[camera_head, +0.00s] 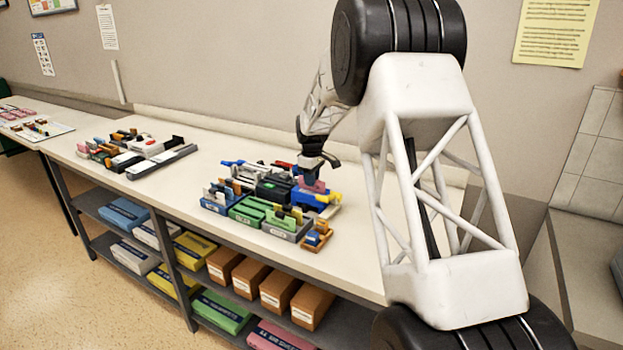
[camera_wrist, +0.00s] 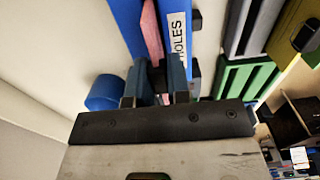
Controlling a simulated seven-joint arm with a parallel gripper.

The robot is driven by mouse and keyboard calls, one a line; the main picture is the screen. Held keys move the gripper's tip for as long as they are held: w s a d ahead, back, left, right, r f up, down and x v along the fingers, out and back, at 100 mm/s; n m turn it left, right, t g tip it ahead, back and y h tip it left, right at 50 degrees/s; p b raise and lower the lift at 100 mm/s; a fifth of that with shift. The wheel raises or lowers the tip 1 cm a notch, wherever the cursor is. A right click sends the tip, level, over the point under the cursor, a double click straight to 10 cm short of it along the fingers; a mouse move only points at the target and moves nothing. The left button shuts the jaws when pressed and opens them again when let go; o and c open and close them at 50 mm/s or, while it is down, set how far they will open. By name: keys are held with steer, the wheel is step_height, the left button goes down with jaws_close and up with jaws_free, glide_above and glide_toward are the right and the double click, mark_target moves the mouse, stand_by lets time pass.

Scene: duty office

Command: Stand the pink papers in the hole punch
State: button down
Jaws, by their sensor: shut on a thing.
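My gripper (camera_head: 313,172) is over the right part of the cluster on the counter, pointing down. It is shut on the pink papers (camera_head: 312,186), seen edge-on as a thin pink strip between the fingers in the wrist view (camera_wrist: 152,35). The hole punch (camera_wrist: 124,18) is blue with a white label ending in "HOLES". The pink strip lies along the gap between its blue sides in the wrist view. In the head view the papers are just above or in the blue body; their lower edge is hidden, so I cannot tell whether they touch its bottom.
Green trays (camera_head: 252,212), a grey tray (camera_head: 287,229) and a small orange-brown holder (camera_head: 317,236) crowd the near side. A blue round thing (camera_wrist: 104,93) is beside the punch. More stationery (camera_head: 135,152) stands at left. Bare counter (camera_head: 222,165) lies between the groups.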

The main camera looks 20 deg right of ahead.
steer(key=c, duration=1)
jaws_free()
steer(key=shift+r, duration=0.15)
steer(key=shift+r, duration=4.35)
steer(key=shift+r, duration=0.1)
